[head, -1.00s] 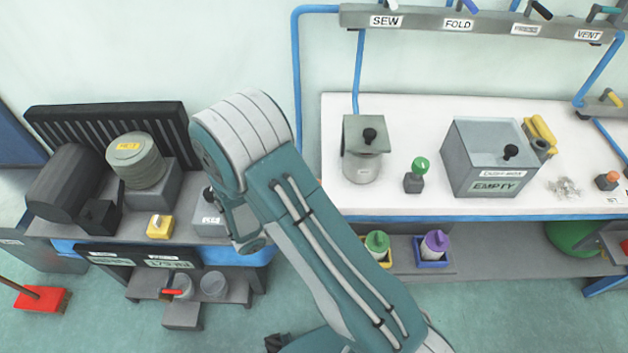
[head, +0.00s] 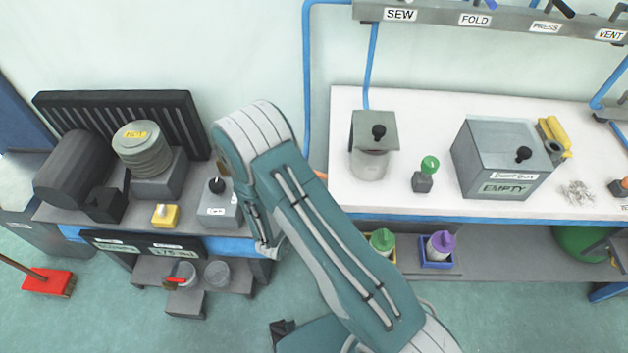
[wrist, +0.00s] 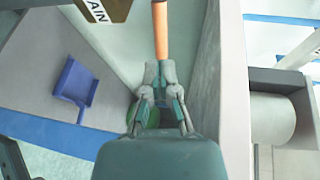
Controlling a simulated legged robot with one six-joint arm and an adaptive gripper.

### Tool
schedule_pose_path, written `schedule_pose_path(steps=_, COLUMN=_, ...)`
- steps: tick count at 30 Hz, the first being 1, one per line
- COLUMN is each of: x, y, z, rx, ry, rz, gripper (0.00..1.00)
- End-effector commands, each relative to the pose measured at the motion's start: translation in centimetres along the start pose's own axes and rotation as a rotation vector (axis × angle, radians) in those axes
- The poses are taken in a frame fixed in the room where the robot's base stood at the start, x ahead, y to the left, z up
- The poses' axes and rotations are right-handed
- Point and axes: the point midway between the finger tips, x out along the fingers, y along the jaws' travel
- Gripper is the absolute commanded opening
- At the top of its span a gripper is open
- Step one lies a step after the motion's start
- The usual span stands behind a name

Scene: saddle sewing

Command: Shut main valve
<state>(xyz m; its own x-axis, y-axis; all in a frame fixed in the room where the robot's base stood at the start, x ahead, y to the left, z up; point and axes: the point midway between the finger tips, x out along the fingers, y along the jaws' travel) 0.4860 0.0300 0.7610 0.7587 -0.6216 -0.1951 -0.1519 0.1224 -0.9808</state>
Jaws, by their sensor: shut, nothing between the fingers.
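An orange handle (wrist: 160,28) shows at the top middle of the wrist view, in line with my gripper (wrist: 160,92). The fingers are shut and empty close below the handle's near end; I cannot tell whether they touch it. A sign (wrist: 103,8) reading "AIN", its start cut off, is left of the handle; the valve's body is not clearly visible. In the head view a short orange piece (head: 320,174) shows at the arm's right edge, perhaps the same handle. My gripper cannot be made out there behind my arm.
Labelled levers line a rail (head: 430,14) above. A left bench carries a stacked round unit (head: 143,150). A blue scoop-like piece (wrist: 77,82) lies left in the wrist view.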

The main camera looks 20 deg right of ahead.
Motion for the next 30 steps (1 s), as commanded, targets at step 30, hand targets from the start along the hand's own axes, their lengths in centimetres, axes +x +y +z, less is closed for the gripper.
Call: schedule_pose_path(steps=30, x=7.1, y=-0.5, z=-0.8, rx=0.001, ry=0.003, rz=-0.001, gripper=0.00)
